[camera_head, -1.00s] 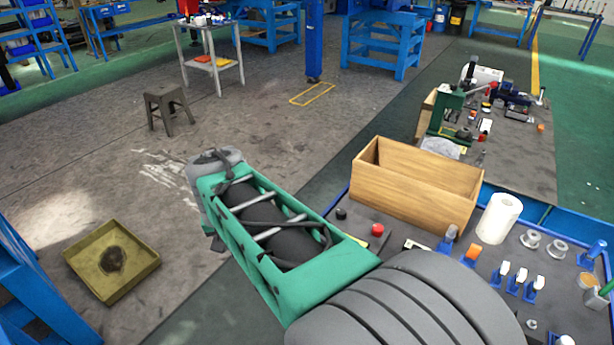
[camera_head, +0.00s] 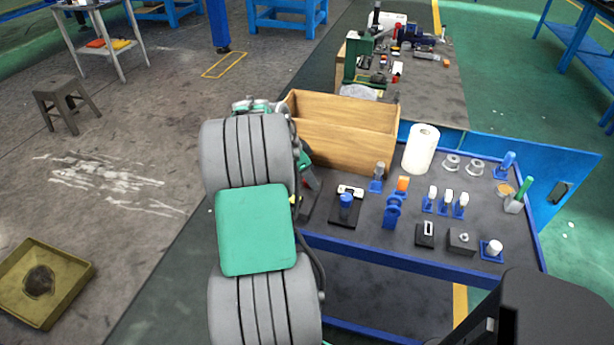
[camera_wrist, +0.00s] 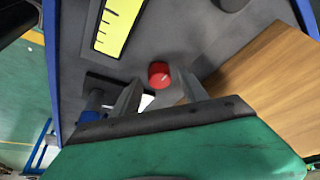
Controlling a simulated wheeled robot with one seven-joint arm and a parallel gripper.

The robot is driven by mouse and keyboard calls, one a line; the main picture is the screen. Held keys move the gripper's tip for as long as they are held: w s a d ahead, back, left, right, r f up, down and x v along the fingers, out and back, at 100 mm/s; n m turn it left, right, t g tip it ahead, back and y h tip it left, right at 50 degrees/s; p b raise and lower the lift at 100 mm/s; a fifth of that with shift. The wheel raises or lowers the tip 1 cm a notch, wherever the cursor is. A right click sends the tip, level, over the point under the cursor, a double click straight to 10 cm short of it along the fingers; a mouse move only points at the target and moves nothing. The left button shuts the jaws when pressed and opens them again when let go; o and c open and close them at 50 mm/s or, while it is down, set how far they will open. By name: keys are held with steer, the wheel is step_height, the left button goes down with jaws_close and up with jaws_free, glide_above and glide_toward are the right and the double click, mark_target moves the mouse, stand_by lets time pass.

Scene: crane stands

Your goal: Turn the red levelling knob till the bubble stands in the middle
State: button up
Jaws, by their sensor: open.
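The red knob (camera_wrist: 158,75) shows in the wrist view on the dark grey cart top, just beyond and between my fingertips. My gripper (camera_wrist: 160,91) is open around empty space, with one finger on each side of the line to the knob. I cannot tell its height above the knob. In the head view my arm hides the red knob and gripper. A dark plate with a blue knob (camera_head: 346,200) and a small pale strip (camera_head: 350,191) lies right of my arm. I cannot make out a bubble anywhere.
A wooden box (camera_head: 345,140) stands close behind my arm; it also shows at the right of the wrist view (camera_wrist: 270,85). A yellow strip with black marks (camera_wrist: 117,25) and a black knob (camera_wrist: 232,3) lie near. A paper roll (camera_head: 421,148) and blue-based fixtures stand right.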

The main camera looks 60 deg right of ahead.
jaws_close()
stand_by(0.5)
